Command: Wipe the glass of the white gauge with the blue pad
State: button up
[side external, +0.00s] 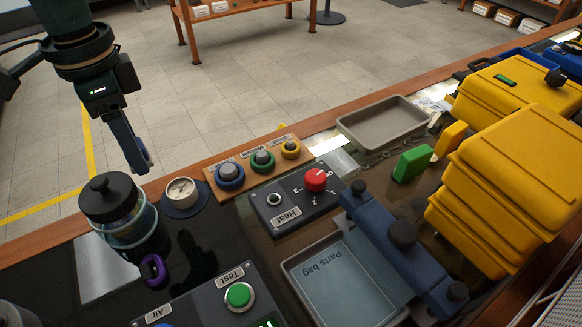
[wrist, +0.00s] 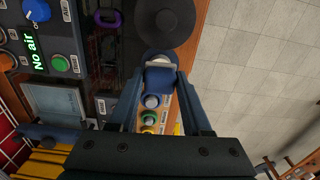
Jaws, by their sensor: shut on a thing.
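The white gauge (side external: 182,192) has a round pale dial and sits on a dark blue round base, between the black-lidded jar and the row of ringed buttons. My gripper (side external: 143,164) hangs above and to the upper left of it in the side view, apart from it. In the wrist view my gripper (wrist: 161,84) is shut on the blue pad (wrist: 160,78), which spans the gap between the fingertips. A pale edge shows at the pad's far side. The gauge (wrist: 157,57) lies just beyond the pad there and is partly hidden by it.
The jar (side external: 108,196) stands close left of the gauge. A wooden strip with blue, green and yellow buttons (side external: 262,160) lies close right. A purple ring-like item (side external: 153,270) and the Test panel (side external: 225,296) are nearer. The grey tray (side external: 385,122) is empty.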

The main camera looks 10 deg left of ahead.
aim_at(193, 183)
jog(key=shift+w+d+f, duration=0.6)
jog(key=shift+w+f, duration=0.1)
jog(key=shift+f, duration=0.55)
jog(key=shift+w+d+f, duration=0.6)
jog(key=shift+w+f, duration=0.05)
jog(key=shift+f, duration=0.65)
jog(key=shift+w+d+f, duration=0.6)
jog(key=shift+w+f, duration=0.1)
jog(key=shift+f, duration=0.55)
jog(key=shift+s+a+f, duration=0.3)
jog(key=shift+a+f, duration=0.05)
jog(key=shift+f, duration=0.2)
grip_shut()
jog(key=shift+s+a, duration=1.1)
jog(key=shift+a, duration=0.05)
jog(key=shift+w+d, duration=1.5)
jog(key=shift+d, duration=0.1)
notch_tip(193, 183, up, 8)
jog(key=shift+s+a, duration=0.1)
